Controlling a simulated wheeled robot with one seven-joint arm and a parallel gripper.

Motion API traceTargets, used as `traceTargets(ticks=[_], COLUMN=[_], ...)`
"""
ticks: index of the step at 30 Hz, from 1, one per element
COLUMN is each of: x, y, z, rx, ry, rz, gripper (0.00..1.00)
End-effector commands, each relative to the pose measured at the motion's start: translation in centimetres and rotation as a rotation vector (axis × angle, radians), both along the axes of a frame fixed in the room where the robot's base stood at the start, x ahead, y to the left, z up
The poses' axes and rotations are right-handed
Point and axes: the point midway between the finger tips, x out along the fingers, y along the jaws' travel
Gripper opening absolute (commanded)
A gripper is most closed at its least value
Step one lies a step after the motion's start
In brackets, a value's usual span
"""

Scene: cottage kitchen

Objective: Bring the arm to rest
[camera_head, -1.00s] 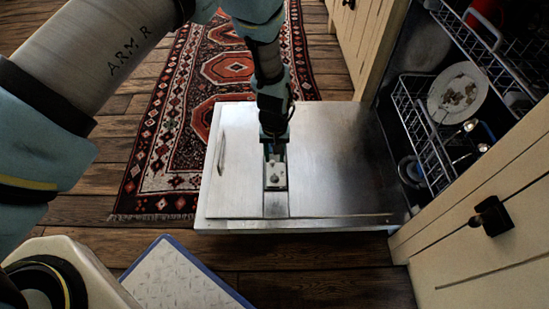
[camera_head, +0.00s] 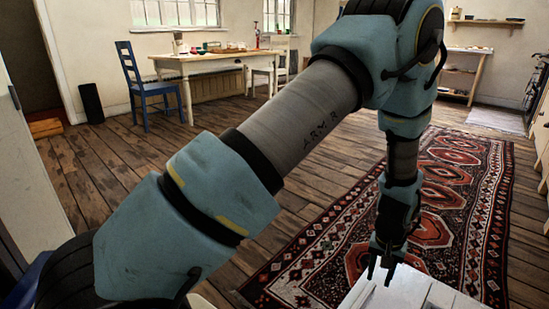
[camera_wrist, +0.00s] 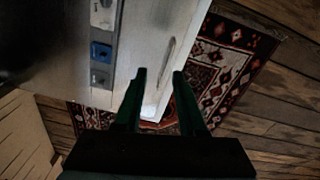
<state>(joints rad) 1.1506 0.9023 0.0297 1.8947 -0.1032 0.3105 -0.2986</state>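My gripper (camera_head: 381,272) hangs pointing down at the lower right of the head view, over the near end of the rug and by the far edge of the lowered dishwasher door (camera_head: 412,292). In the wrist view my gripper (camera_wrist: 159,75) shows two dark green fingers held apart with nothing between them. Below them lie the corner of the dishwasher door (camera_wrist: 150,35) and the rug. I cannot tell the exact height of the fingertips above the door. My arm crosses the middle of the head view, bent at the elbow.
A patterned red rug (camera_head: 455,190) lies on the wooden floor beyond the door. A wooden table (camera_head: 215,58) with a blue chair (camera_head: 145,82) stands at the back left. A shelf table (camera_head: 465,72) is at the back right. Open floor (camera_head: 120,150) spreads on the left.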

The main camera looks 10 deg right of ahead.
Motion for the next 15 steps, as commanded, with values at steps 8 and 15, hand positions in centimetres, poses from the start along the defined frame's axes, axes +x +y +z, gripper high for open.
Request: traceTargets(ticks=[8,15], x=[11.1,13.3], y=[14.0,28.5], z=[10.9,17.8], rx=[-0.033,-0.042], ry=[-0.025,-0.06], rz=[0.235,0.427], gripper=[0.4,0.4])
